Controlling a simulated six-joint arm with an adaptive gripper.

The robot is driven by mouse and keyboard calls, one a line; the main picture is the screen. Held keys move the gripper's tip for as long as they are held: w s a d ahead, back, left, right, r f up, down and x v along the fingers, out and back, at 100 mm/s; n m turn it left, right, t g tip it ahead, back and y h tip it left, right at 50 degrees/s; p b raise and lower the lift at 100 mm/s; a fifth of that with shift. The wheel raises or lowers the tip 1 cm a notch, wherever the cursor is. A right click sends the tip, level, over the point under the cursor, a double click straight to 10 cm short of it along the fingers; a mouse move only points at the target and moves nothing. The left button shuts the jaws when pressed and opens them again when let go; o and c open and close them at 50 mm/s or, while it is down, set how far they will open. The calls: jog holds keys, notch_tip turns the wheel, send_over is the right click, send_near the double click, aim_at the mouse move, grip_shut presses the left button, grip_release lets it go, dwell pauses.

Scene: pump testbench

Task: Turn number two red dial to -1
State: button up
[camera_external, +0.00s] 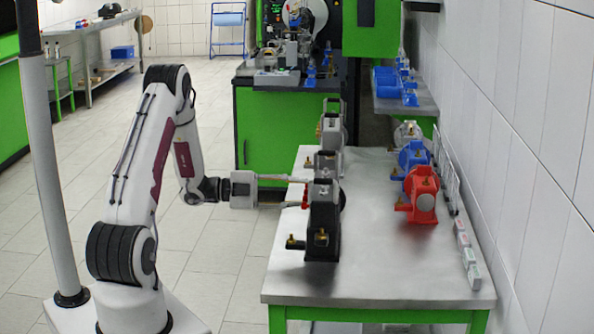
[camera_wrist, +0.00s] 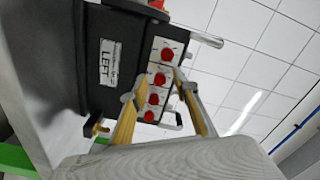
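In the wrist view a black pump unit (camera_wrist: 108,52) with a LEFT label carries a white panel with several red dials in a row. One dial (camera_wrist: 160,79) lies in line with the gap between the fingertips of my gripper (camera_wrist: 156,85); another dial (camera_wrist: 154,99) also shows between the fingers. The fingers are apart, and I cannot tell whether they touch a dial. Dial numbers and scale marks are too small to read. In the external view my gripper (camera_external: 298,180) reaches the left side of the black unit (camera_external: 323,222), where red dials (camera_external: 305,196) show edge-on.
The black unit stands on a grey-topped table (camera_external: 375,280) with green sides. More pump units (camera_external: 328,164) stand behind it. A red pump (camera_external: 422,202) and a blue pump (camera_external: 413,157) stand to the right, near the wall.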

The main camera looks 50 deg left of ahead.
jog(key=shift+w, duration=0.1)
grip_shut()
jog(key=shift+n, duration=4.3)
grip_release()
